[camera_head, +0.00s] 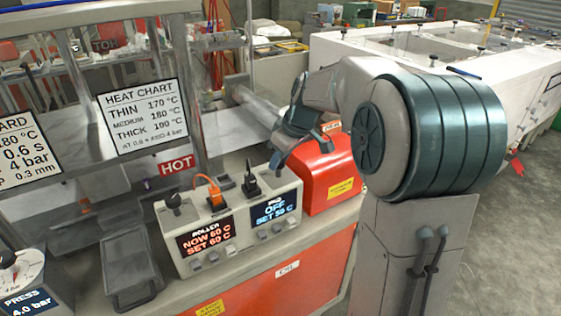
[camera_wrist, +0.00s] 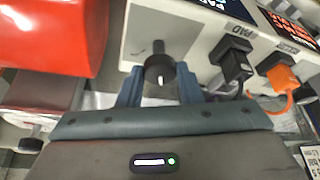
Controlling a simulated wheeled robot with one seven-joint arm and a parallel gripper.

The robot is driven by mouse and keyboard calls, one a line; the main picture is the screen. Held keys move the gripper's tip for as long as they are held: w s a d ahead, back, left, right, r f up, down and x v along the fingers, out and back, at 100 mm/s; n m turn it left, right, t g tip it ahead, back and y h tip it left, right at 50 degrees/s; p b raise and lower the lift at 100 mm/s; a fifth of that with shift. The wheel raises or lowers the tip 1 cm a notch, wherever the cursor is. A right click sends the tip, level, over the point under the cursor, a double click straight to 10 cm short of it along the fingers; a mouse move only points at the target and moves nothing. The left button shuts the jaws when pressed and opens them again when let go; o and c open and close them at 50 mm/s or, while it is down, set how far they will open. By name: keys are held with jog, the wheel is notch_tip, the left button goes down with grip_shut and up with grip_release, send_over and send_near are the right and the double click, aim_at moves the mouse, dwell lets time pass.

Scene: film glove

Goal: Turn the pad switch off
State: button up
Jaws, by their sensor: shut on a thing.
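The grey control box (camera_head: 228,225) stands on the bench with two screens. Its right screen (camera_head: 273,208) reads OFF and SET 50 C. My gripper (camera_wrist: 159,84) is shut on a round black knob (camera_wrist: 159,71) at the box's pad end, with a blue finger on each side of it. The knob has a white pointer mark. In the head view my wrist hides this knob. The black plug (camera_head: 251,183) stands beside it; in the wrist view the plug (camera_wrist: 236,66) sits by a PAD label (camera_wrist: 237,32).
An orange plug (camera_head: 214,193) and a second dark knob (camera_head: 174,201) stand on the box's left part. The left screen (camera_head: 206,237) reads NOW 60 C, SET 60 C. A red housing (camera_head: 326,172) is close on the right. A grey tray (camera_head: 130,262) lies left.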

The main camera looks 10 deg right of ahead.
jog(key=shift+w+d+n+g+y+b, duration=0.1)
jog(key=shift+n+g+y+b, duration=0.2)
jog(key=shift+n, duration=0.85)
jog(key=shift+w+n+g+y+b, duration=0.15)
jog(key=shift+n+g, duration=0.25)
jog(key=shift+n, duration=0.75)
jog(key=shift+s, duration=0.1)
jog(key=o, duration=1)
jog(key=v, duration=1.4)
jog(key=shift+d, duration=0.1)
